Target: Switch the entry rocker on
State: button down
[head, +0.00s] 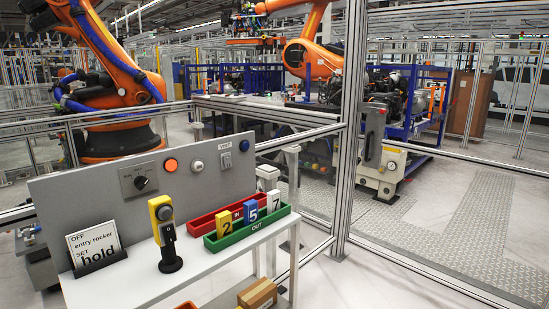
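A grey upright panel (95,205) stands at the back of a white bench at left. At its right end is a small light plate (226,160) under a small label too blurred to read for sure; it may be the entry rocker, and its position cannot be made out. Beside it on the panel are a black rotary switch (139,181), a lit orange button (171,165), a pale round button (197,166) and a small round fitting (244,145). A white card (94,245) reads "OFF entry rocker SET hold". My gripper is not in view.
A yellow-and-black device (162,222) stands upright on the bench before the panel. A cardboard box (257,294) sits lower down. A metal fence post (350,130) rises right of the bench; orange robots stand behind.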

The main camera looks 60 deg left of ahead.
aim_at(228, 162)
jog(key=i, duration=1.55)
jog(key=u, duration=4.1)
jog(key=i, duration=0.8)
jog(key=u, duration=0.05)
